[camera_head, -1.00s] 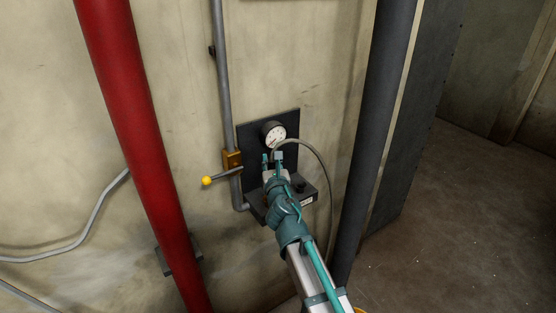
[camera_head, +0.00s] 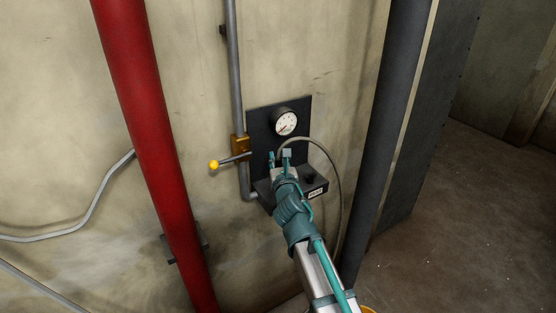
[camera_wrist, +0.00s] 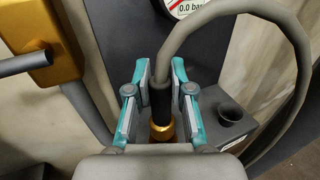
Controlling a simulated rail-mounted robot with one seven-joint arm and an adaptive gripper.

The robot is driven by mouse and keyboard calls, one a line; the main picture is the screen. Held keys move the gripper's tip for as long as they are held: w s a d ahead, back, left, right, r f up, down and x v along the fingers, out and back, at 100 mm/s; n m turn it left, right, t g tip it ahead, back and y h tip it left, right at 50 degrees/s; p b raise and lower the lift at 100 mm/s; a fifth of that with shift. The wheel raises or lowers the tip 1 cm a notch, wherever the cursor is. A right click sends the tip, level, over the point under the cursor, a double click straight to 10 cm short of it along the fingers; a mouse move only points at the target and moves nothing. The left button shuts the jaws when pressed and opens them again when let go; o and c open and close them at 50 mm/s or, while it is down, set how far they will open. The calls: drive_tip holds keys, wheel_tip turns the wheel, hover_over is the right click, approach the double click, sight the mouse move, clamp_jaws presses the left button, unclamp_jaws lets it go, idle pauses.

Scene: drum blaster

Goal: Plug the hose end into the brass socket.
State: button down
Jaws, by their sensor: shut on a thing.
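My gripper (camera_wrist: 160,78) has teal-edged fingers shut on the black hose end (camera_wrist: 160,98) in the wrist view. The hose end stands about upright, with the grey hose (camera_wrist: 232,8) arching from its top to the right. The brass socket (camera_wrist: 162,132) shows directly below the hose end, between the fingers. The two look in line and close to touching; I cannot tell whether the end sits inside. In the head view my gripper (camera_head: 279,160) is over the panel's ledge, and my wrist hides the socket.
A dark panel (camera_head: 262,130) carries a round gauge (camera_head: 285,123), reading 0.0 bar in the wrist view. A black cup (camera_wrist: 231,112) stands on the ledge to the right. A brass valve with a yellow-knobbed lever (camera_head: 214,165) is left. Red (camera_head: 150,120) and dark (camera_head: 392,120) pipes flank the panel.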

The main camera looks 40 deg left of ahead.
drive_tip(key=shift+f+b, duration=0.4)
drive_tip(key=shift+f, duration=0.2)
drive_tip(key=shift+f+b, duration=0.4)
drive_tip(key=shift+f, duration=0.3)
idle(1.5)
drive_tip(key=c, duration=1.3)
unclamp_jaws()
drive_tip(key=shift+s+d, duration=0.1)
drive_tip(key=v, duration=1)
drive_tip(key=shift+s+d+p, duration=0.25)
drive_tip(key=shift+s+p, duration=0.05)
drive_tip(key=shift+p, duration=0.1)
